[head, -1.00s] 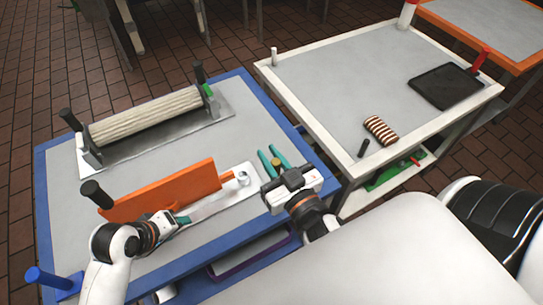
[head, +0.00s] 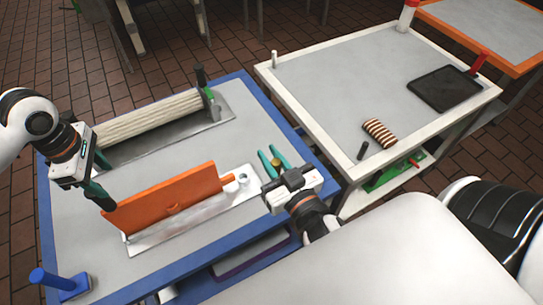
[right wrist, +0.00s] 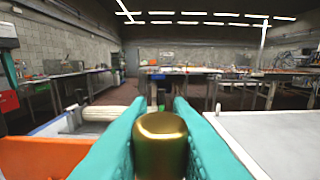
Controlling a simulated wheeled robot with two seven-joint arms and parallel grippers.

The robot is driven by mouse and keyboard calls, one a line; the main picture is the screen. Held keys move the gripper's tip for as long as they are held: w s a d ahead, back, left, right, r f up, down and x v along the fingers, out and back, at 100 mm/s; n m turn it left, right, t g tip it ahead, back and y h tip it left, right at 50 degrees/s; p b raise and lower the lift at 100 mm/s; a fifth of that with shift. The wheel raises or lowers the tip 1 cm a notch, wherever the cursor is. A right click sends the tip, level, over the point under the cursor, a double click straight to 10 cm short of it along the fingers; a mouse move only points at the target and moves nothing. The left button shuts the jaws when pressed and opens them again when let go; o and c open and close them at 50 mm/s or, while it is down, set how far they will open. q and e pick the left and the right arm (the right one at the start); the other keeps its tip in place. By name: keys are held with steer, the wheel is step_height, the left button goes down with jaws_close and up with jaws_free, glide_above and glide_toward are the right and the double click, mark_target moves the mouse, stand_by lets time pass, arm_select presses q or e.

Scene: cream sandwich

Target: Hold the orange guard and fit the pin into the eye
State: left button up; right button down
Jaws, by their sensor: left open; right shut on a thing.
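The orange guard (head: 165,195) stands as an upright panel on a metal base (head: 195,213) on the blue-edged table. A small orange piece and a pale cylindrical fitting (head: 242,178) are at its right end; I cannot make out the eye's opening. My left gripper (head: 100,178) is open, with teal fingers over the guard's left end near its black handle, which it largely hides. My right gripper (head: 275,160) is shut on the gold pin (head: 276,162), right of the guard's right end. The pin is upright between the teal fingers in the right wrist view (right wrist: 162,145).
A ribbed cream roller (head: 150,118) lies in a metal frame behind the guard. The white-edged table (head: 350,75) at the right holds a striped roll (head: 379,132) and a black tray (head: 445,88).

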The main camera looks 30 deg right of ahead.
arm_select(q)
steer(key=a+r+n, duration=0.3)
steer(key=shift+w+a+r+y, duration=0.2)
steer(key=shift+w+r+y, duration=0.2)
steer(key=shift+a, duration=0.15)
step_height(320, 180, down, 12)
steer(key=b, duration=1.6)
steer(key=shift+r, duration=0.15)
steer(key=shift+c, duration=0.5)
jaws_close()
steer(key=shift+o, duration=0.5)
jaws_free()
steer(key=shift+c, duration=0.5)
jaws_close()
